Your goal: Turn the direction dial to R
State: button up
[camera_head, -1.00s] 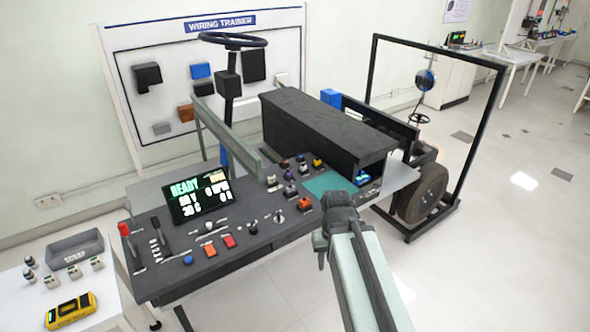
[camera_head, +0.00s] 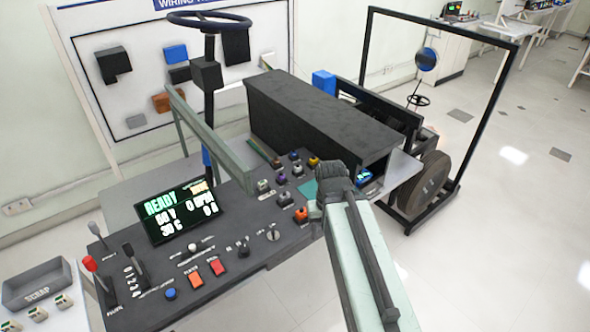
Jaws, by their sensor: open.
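A small silver knob with a pale marked surround (camera_head: 272,233) sits on the black control panel (camera_head: 228,262). It may be the direction dial, but its lettering is too small to read, so I cannot tell its setting. My arm reaches in from the lower right and ends in a dark joint over the panel's right part, to the right of this knob and apart from it in the picture. I cannot make out my gripper's fingers.
A lit display (camera_head: 177,209) reads READY. A red-tipped lever (camera_head: 98,280), an orange button (camera_head: 196,280) and a red button (camera_head: 217,267) stand on the panel. A long black box (camera_head: 318,122) rises behind. A steering wheel (camera_head: 209,21) stands at the back.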

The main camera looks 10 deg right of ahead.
aim_at(245, 250)
jog(key=u, duration=1.4)
jog(key=k, duration=1.2)
jog(key=z, duration=0.5)
jog(key=i, duration=1)
jog(key=u, duration=0.1)
